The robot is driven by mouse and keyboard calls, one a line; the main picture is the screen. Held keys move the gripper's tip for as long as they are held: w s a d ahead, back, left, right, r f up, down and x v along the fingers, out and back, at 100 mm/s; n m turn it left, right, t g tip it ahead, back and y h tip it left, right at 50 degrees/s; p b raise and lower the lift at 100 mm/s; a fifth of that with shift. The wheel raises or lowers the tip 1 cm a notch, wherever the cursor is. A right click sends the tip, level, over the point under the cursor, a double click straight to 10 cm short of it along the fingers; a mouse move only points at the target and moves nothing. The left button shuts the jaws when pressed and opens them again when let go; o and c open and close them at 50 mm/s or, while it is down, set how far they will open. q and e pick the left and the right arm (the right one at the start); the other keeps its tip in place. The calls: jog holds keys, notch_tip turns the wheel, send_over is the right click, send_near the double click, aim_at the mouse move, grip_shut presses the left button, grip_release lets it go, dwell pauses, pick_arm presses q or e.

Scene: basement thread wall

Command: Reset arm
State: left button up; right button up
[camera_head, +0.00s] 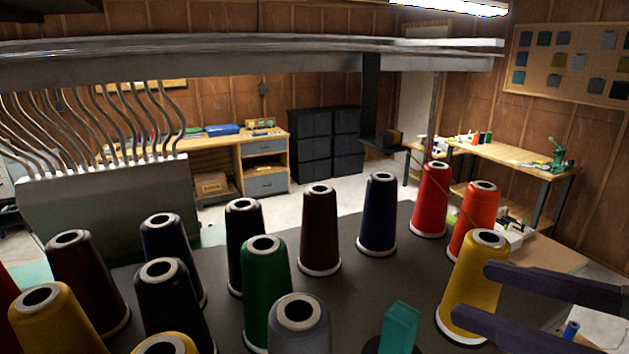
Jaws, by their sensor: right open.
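My right gripper (473,295) comes in from the lower right, with two dark fingers spread apart and pointing left. Its fingertips overlap the yellow thread cone (478,262) at the right end of the dark table. I cannot tell whether they touch it. The cone stands upright, and nothing appears clamped between the fingers. My left gripper is not in view.
Upright cones crowd the dark table (345,290), including red (432,200), orange (474,220), navy (379,215) and green (265,285) ones. A teal block (400,325) stands near the front. A metal beam (250,60) crosses above. Workbenches stand behind.

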jog(key=w+d+r+m+t+h, duration=0.35)
jog(key=r+t, duration=0.25)
jog(key=r, duration=0.2)
jog(key=s+d+m+h+p, duration=0.1)
jog(key=s+d+m+h, duration=0.1)
jog(key=d+m+h, duration=0.55)
jog(key=s+a+f+g+h, duration=0.2)
jog(key=s+f+g, duration=0.5)
jog(key=f+g, duration=0.3)
jog(key=s+a+f+n+g+y+p, duration=0.1)
jog(key=s+a+f+n+g+y, duration=0.3)
jog(key=s+a, duration=0.4)
jog(key=shift+s+f+n+g, duration=0.35)
jog(key=shift+s+f, duration=0.2)
jog(key=shift+s, duration=0.4)
